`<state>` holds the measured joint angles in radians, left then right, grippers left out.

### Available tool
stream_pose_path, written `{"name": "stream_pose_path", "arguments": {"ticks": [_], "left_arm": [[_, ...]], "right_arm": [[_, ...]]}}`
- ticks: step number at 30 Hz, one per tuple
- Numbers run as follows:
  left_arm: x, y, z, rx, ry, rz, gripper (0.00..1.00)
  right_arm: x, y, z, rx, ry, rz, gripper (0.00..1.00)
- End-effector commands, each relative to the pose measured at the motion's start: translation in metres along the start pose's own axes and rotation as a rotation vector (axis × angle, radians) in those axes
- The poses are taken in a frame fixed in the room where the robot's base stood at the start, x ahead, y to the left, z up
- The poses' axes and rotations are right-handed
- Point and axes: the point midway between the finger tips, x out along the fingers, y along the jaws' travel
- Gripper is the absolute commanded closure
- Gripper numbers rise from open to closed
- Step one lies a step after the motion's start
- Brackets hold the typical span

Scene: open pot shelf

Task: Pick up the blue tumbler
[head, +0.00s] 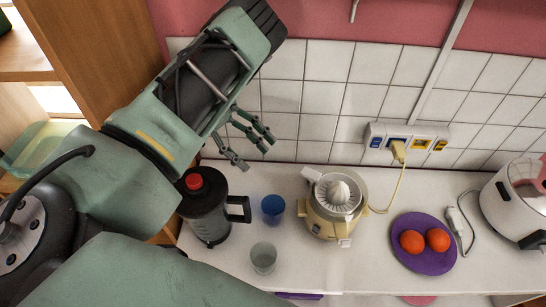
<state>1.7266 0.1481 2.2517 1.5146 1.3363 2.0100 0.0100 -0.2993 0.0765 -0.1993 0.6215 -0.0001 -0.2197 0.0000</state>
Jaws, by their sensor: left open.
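The blue tumbler (272,209) stands upright on the white counter, between a black jug and a citrus juicer. My left gripper (256,152) is open and empty. In the picture it is above the tumbler, in front of the tiled wall, and apart from it. My left arm comes in from the left and covers part of the counter's left side. My right gripper is not in view.
The black jug with a red knob (207,208) stands close left of the tumbler. A clear glass (263,257) stands in front. The cream juicer (335,204) is to the right. Further right are a purple plate (424,262) with two oranges and a white appliance (512,203).

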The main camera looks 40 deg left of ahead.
Motion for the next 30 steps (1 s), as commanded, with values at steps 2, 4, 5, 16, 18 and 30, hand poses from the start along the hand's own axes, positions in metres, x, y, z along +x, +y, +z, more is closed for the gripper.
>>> {"name": "stream_pose_path", "arguments": {"ticks": [2, 4, 5, 16, 18, 30], "left_arm": [[0.007, 0.0, 0.015, 0.0, 0.0, 0.0, 0.45], [0.011, 0.0, 0.023, 0.0, 0.0, 0.0, 0.45], [0.013, 0.0, 0.027, 0.0, 0.0, 0.0, 0.45], [0.051, 0.0, 0.106, 0.0, 0.0, 0.0, 0.45], [0.058, 0.0, 0.121, 0.0, 0.0, 0.0, 0.45], [0.079, 0.0, 0.149, -0.002, 0.0, 0.003, 0.45]], "right_arm": [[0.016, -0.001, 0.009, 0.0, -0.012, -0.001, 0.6], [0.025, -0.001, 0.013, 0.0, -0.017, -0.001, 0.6], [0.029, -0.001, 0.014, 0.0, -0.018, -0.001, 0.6], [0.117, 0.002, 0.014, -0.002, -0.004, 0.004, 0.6], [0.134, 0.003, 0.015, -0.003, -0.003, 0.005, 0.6], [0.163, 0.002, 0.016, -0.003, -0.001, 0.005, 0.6]]}}
